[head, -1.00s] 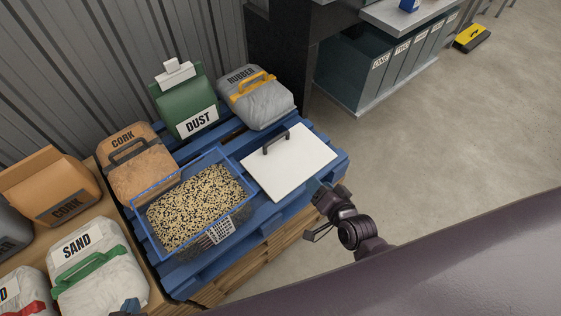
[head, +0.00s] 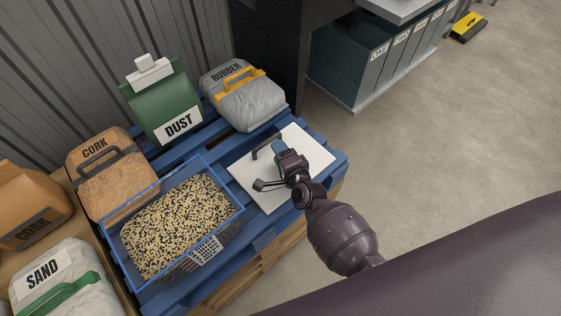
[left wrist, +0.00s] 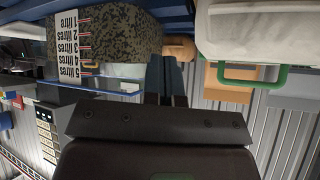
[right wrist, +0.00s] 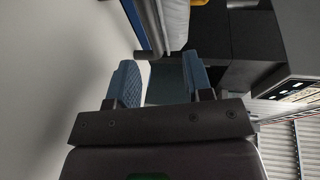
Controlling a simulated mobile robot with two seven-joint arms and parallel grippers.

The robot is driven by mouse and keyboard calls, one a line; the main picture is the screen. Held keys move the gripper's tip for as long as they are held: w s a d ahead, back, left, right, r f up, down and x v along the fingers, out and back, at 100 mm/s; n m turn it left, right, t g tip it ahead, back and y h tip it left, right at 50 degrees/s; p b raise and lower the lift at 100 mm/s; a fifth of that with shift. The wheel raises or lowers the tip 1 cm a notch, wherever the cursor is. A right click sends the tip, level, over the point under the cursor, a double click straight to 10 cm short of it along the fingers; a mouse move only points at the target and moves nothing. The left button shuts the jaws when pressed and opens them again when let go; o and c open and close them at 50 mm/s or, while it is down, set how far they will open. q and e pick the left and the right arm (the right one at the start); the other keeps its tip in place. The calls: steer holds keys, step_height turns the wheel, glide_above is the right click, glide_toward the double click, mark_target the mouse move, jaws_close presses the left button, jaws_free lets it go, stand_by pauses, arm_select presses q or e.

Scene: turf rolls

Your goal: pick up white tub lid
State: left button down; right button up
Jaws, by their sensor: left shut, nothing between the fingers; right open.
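The white tub lid (head: 313,160) lies flat on the blue pallet, beside the tub of granules. Its dark bar handle (head: 260,150) stands up near its back left edge, partly behind my right gripper. My right gripper (head: 278,147) is above the lid with its fingertips close to the handle; I cannot tell whether they touch it. In the right wrist view the blue-padded fingers (right wrist: 163,75) are apart, with a short dark bar near their tips. In the left wrist view my left gripper (left wrist: 166,80) is shut and empty; it is out of the head view.
The blue-rimmed tub (head: 170,222) of granules stands left of the lid. Behind are a grey RUBBER bag (head: 245,104) and a green DUST bag (head: 160,112). CORK (head: 110,180) and SAND (head: 65,285) bags stand left. Open floor lies right of the pallet (head: 338,160).

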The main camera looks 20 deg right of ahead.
mark_target(272, 151)
steer(key=shift+w+a+f, duration=0.1)
steer(key=shift+w+f, duration=0.3)
steer(key=shift+w, duration=0.25)
steer(key=x, duration=0.1)
steer(key=b+x, duration=0.1)
steer(key=x, duration=0.1)
steer(key=shift+f+b, duration=0.3)
steer(key=shift+w, duration=0.5)
steer(key=shift+r, duration=0.1)
jaws_close()
arm_select(q)
steer(key=shift+d+f+m, duration=0.15)
steer(key=shift+f+m, duration=0.1)
steer(key=shift+m, duration=0.05)
